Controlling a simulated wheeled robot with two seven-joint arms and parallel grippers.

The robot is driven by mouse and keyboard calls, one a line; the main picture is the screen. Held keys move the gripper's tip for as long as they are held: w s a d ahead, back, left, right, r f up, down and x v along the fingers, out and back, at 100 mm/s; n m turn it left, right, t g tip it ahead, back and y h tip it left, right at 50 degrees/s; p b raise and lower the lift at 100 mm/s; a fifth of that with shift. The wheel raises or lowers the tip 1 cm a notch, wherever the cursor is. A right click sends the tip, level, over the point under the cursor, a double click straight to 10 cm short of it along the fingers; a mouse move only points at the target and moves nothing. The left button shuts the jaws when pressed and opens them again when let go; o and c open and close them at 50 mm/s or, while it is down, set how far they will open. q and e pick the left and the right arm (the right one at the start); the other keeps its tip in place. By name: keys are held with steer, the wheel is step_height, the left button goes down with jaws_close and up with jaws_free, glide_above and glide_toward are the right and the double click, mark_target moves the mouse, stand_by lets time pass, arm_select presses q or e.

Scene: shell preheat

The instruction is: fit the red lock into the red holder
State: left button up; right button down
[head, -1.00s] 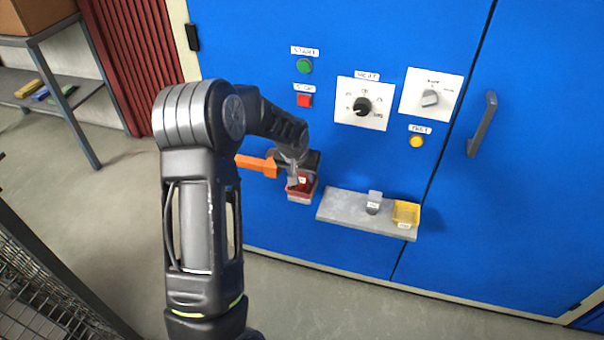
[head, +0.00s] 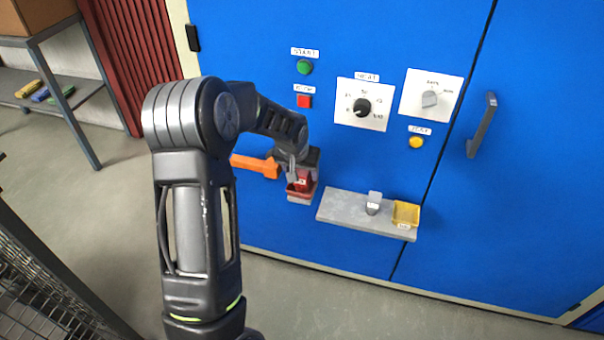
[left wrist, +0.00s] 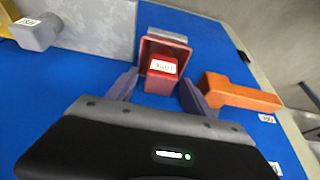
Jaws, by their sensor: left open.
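The red lock (head: 304,180) is a small red block with a white label; it also shows in the left wrist view (left wrist: 161,84). It sits at the red holder (head: 299,196), an open red tray on the blue cabinet front, with its far part inside the walls. The holder shows in the left wrist view (left wrist: 178,50). I cannot tell whether the lock is fully seated. My left gripper (left wrist: 159,82) is open, with one finger on each side of the lock and a visible gap. In the head view the gripper (head: 296,172) partly hides the lock. My right gripper is not in view.
An orange handle (head: 256,165) juts out close beside the left gripper. A grey shelf (head: 342,207) to the right bears a grey piece (head: 373,203) and a yellow holder (head: 406,213). Buttons and dials sit above. A door handle (head: 482,125) is at right.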

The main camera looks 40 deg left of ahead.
arm_select(q)
steer(key=v, duration=1)
stand_by(0.4)
steer(key=s+d+f+m+g+h, duration=0.1)
steer(key=s+d+f+h, duration=0.1)
steer(key=d+f, duration=0.7)
steer(key=s+d+f+m+h, duration=0.1)
steer(key=s+d+f, duration=0.2)
steer(key=d+f, duration=0.7)
steer(key=s+d+f+g+h, duration=0.1)
steer(key=s+d+f, duration=0.4)
steer(key=s+d, duration=0.2)
steer(key=s+d+f+g+h, duration=0.1)
steer(key=s+d+f, duration=0.5)
steer(key=s, duration=0.6)
steer(key=shift+s+d+h, duration=0.3)
steer(key=shift+d, duration=0.9)
